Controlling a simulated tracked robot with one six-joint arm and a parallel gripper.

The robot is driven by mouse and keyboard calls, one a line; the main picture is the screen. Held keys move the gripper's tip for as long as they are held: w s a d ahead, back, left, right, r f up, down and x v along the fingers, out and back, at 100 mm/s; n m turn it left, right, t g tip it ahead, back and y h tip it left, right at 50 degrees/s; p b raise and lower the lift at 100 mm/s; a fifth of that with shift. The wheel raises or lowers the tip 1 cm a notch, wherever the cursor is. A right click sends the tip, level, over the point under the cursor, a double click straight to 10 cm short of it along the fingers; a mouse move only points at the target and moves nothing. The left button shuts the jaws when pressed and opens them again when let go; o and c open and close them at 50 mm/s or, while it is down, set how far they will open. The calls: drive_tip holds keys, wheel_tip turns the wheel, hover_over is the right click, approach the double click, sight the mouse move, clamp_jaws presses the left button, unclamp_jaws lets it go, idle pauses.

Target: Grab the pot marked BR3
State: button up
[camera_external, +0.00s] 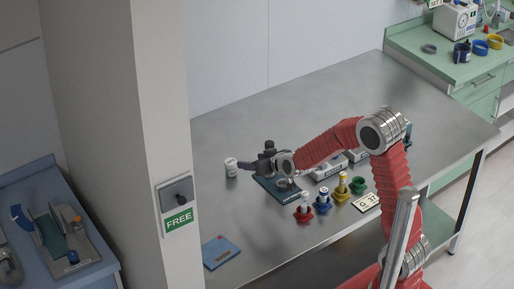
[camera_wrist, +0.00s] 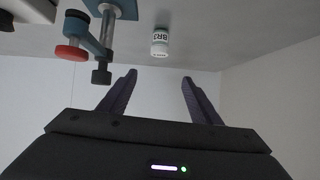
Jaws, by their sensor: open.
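The pot marked BR3 (camera_wrist: 160,48) is a small white cylinder with dark lettering, near the top middle of the wrist view. A white pot with a dark label (camera_external: 231,170) stands upright on the metal table in the external view, and looks like the same one. My gripper (camera_wrist: 158,79) is open and empty, its two dark fingers apart. In the wrist view the pot lies beyond the fingertips, roughly in line with the gap. In the external view my gripper (camera_external: 245,165) points left, close to the pot; whether they touch cannot be told.
A clamp stand with a red knob (camera_wrist: 71,53) is close to the left finger in the wrist view. A dark plate (camera_external: 268,188) lies below my wrist. The table's back left is clear.

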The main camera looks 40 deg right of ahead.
drive_tip(key=t+h, duration=0.1)
approach(235, 166)
drive_tip(key=x, duration=0.2)
drive_tip(key=shift+w+a+f, duration=0.1)
drive_tip(key=shift+w+f, duration=0.05)
drive_tip(key=shift+f, duration=0.1)
drive_tip(key=shift+t, duration=0.3)
drive_tip(key=x, duration=0.8)
drive_tip(key=shift+w+f, duration=0.15)
drive_tip(key=shift+w, duration=0.1)
drive_tip(key=shift+x, duration=2.6)
drive_tip(key=shift+a, duration=0.1)
